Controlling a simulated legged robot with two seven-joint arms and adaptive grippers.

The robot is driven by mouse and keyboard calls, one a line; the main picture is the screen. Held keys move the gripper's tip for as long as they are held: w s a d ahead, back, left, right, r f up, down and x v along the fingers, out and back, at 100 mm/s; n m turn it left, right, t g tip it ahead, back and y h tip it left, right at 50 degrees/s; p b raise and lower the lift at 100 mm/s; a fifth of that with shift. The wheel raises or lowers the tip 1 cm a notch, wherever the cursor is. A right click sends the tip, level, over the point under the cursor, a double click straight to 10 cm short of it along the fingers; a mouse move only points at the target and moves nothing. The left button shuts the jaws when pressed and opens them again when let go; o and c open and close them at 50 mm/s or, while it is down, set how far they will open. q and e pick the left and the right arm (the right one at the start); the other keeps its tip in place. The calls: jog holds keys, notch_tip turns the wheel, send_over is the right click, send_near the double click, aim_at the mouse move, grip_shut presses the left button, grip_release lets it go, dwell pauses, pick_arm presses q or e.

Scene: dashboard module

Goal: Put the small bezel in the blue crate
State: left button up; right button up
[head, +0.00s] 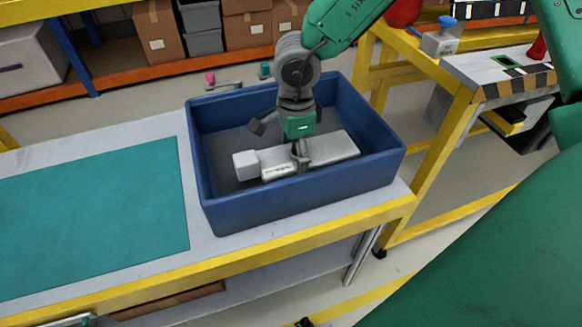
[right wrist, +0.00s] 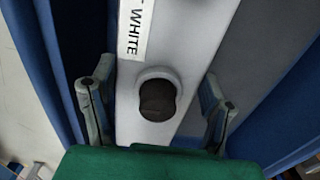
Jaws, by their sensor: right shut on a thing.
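The blue crate (head: 300,203) stands on the right end of the table. The small bezel, a long pale grey-white part (head: 335,147), is inside the crate's walls with a white block-like end at its left. My right gripper (head: 280,142) reaches down into the crate and is shut on the bezel. In the right wrist view, the bezel (right wrist: 185,50) runs between the two fingers of the gripper (right wrist: 155,110), with a dark round knob and a label reading "WHITE". Whether the bezel touches the crate floor I cannot tell. My left gripper is out of view.
A teal mat (head: 90,215) lies on the table left of the crate. Small pink and teal items (head: 211,78) stand behind the crate. A yellow-framed bench (head: 440,130) stands to the right, and shelves with cardboard boxes (head: 157,30) are behind.

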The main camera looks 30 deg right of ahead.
aim_at(295, 168)
notch_tip(295, 168, down, 5)
jog(key=shift+f+b, duration=0.1)
jog(key=shift+b, duration=0.7)
jog(key=o, duration=1.3)
jog(key=shift+o, duration=0.2)
notch_tip(295, 168, up, 12)
jog(key=p, duration=0.4)
jog(key=shift+d, duration=0.1)
